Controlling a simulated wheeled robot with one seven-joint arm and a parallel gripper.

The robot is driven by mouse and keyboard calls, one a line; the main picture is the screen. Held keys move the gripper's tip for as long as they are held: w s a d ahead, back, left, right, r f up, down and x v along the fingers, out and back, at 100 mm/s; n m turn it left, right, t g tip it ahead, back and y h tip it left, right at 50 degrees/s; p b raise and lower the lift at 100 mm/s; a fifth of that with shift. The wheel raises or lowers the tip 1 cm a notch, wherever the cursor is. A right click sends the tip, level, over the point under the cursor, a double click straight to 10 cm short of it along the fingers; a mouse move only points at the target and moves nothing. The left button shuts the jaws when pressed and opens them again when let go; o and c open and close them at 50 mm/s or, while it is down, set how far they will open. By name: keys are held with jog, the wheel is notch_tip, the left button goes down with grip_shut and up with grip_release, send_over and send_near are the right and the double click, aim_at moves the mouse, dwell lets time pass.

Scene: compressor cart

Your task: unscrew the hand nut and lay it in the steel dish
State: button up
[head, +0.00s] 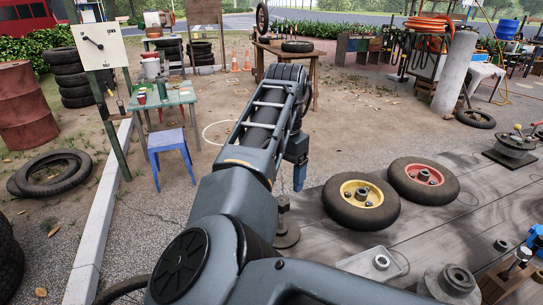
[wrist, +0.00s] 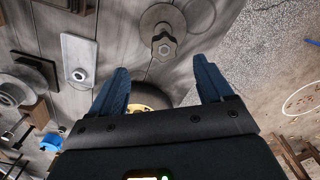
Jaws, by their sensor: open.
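What looks like the hand nut, a grey lobed knob (wrist: 165,45), tops a post on a round grey base (wrist: 160,20) in the wrist view. In the head view the post and knob (head: 283,203) stand at the left side of the grey bench top, left of the yellow-hubbed wheel. My gripper (wrist: 163,68) is open and empty. In the wrist view the knob shows just beyond the gap between its two blue fingers, apart from both. In the head view my gripper (head: 299,178) hangs beside the post.
The bench holds a yellow-hubbed wheel (head: 361,201), a red-hubbed wheel (head: 423,180), a light plate with a bolt (head: 372,263) and a thick grey hub (head: 457,282). A green table (head: 172,98) and blue stool (head: 171,142) stand on the ground at left.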

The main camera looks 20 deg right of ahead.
aim_at(281, 201)
jog(key=shift+w, duration=0.3)
jog(key=shift+w+f, duration=0.1)
jog(key=shift+f, duration=0.15)
notch_tip(281, 201, down, 7)
jog(key=shift+f+p, duration=0.15)
jog(key=shift+p, duration=0.15)
jog(key=c, duration=1.2)
jog(key=shift+r+n+p, duration=0.2)
jog(key=shift+n+p, duration=0.1)
jog(key=shift+p, duration=0.25)
jog(key=shift+n+p, duration=0.7)
jog(key=shift+n, duration=0.1)
jog(key=shift+f, duration=0.15)
